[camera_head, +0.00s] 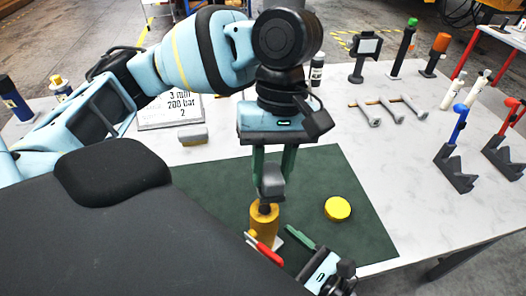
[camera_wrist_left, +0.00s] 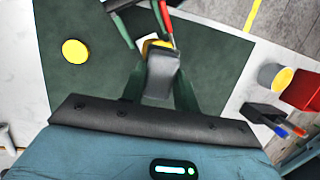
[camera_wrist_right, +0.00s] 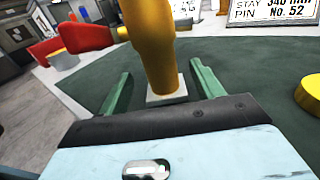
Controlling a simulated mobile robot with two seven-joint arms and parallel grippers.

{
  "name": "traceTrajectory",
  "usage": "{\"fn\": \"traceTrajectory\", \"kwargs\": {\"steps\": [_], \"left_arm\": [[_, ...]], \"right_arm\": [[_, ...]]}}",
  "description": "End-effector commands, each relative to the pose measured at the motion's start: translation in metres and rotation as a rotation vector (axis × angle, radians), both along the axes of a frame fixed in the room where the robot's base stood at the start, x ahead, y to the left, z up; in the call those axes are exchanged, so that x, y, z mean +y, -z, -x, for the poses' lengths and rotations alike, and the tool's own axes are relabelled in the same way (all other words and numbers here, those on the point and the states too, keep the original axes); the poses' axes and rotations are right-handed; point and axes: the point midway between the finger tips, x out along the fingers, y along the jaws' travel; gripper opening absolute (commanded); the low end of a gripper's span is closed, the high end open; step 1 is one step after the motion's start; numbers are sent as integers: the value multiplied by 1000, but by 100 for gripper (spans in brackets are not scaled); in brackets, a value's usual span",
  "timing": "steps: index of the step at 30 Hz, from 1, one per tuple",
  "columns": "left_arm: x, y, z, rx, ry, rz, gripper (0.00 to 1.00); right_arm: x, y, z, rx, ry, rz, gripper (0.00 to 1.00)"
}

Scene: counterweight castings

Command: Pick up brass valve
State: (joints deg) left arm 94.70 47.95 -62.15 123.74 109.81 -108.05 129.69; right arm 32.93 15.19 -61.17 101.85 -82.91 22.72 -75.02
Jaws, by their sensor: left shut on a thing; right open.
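The brass valve (camera_head: 264,222) stands near the front of the dark green mat (camera_head: 360,225). It has a golden body, a dark neck, a grey block on top and a red lever at its side. My left gripper (camera_head: 271,180) points down from above and is shut on the grey block, which lines up with the neck. The left wrist view shows the grey block (camera_wrist_left: 160,78) between the fingers. My right gripper (camera_wrist_right: 160,88) is open low down, its green fingers either side of the golden body (camera_wrist_right: 152,50). A pale square plate (camera_wrist_right: 167,92) shows under the valve.
A yellow disc (camera_head: 338,208) lies on the mat to the right. Several hammer-like tools (camera_head: 395,108) lie on the white table behind, near upright stands. Dark angled brackets (camera_head: 455,170) stand at the right. A sign (camera_head: 170,112) and a small block (camera_head: 193,135) are at the left.

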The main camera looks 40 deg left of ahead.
Motion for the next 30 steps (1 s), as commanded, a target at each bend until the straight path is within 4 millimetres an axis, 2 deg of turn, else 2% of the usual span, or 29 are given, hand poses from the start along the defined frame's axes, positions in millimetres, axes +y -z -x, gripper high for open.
{"fn": "traceTrajectory", "kwargs": {"steps": [5, 16, 25, 30], "left_arm": [[0, 0, 0, 0, 0, 0, 12], [0, -8, 1, -12, 0, 0, 12], [0, -8, 1, -12, 0, 0, 12], [0, -8, 1, -12, 0, 0, 12]], "right_arm": [[3, 0, 0, 1, 0, 0, 66], [46, -1, -5, 0, 0, -1, 66], [50, 1, -5, 1, 1, 1, 66], [50, 1, -5, 1, 0, 1, 45]]}}
